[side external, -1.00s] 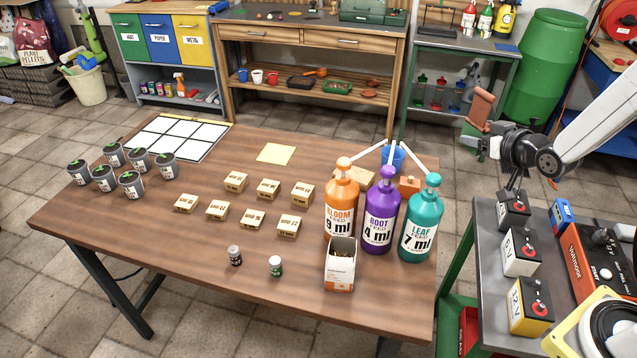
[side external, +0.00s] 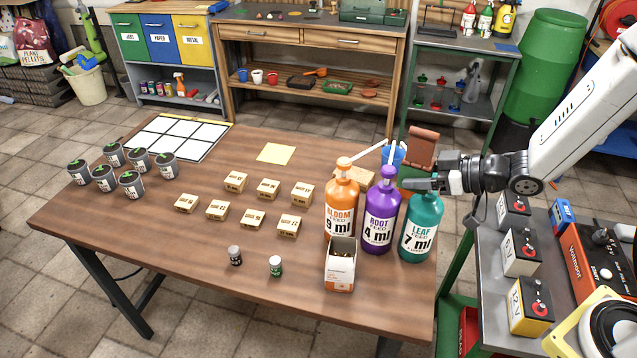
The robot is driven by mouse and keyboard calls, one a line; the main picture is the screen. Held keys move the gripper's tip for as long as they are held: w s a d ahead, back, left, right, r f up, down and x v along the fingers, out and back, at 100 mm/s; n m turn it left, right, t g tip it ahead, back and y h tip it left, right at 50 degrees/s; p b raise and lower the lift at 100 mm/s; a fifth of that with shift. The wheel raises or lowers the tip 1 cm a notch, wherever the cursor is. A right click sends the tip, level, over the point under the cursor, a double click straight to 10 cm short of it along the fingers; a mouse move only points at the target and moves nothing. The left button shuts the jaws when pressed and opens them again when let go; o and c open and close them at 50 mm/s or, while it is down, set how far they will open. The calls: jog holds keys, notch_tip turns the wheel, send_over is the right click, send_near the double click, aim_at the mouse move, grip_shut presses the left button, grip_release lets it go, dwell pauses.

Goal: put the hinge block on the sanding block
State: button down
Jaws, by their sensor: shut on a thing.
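My gripper (side external: 418,183) reaches in from the right, just above and behind the teal bottle's pump. I cannot clearly pick out the sanding block. The area behind the purple and teal bottles is mostly hidden by the bottles and my gripper.
Three pump bottles, orange (side external: 341,205), purple (side external: 380,215) and teal (side external: 420,228), crowd the table's right end. A blue cup (side external: 394,153) stands behind them. An open carton (side external: 340,266) is in front. Several small tan boxes (side external: 268,188) fill the middle. The table's front left is clear.

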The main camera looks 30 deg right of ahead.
jog(key=s+a+f, duration=0.2)
jog(key=s+f, duration=0.1)
jog(key=f, duration=0.4)
jog(key=s+a+f, duration=0.3)
jog(key=f, duration=0.3)
jog(key=shift+s+a+f, duration=0.15)
jog(key=shift+s+f, duration=0.1)
jog(key=shift+f, duration=0.1)
send_over(396, 294)
jog(key=shift+f, duration=2.9)
jog(key=shift+f, duration=0.15)
jog(key=shift+f, duration=1.75)
jog(key=shift+f, duration=0.15)
jog(key=shift+c, duration=0.6)
grip_release()
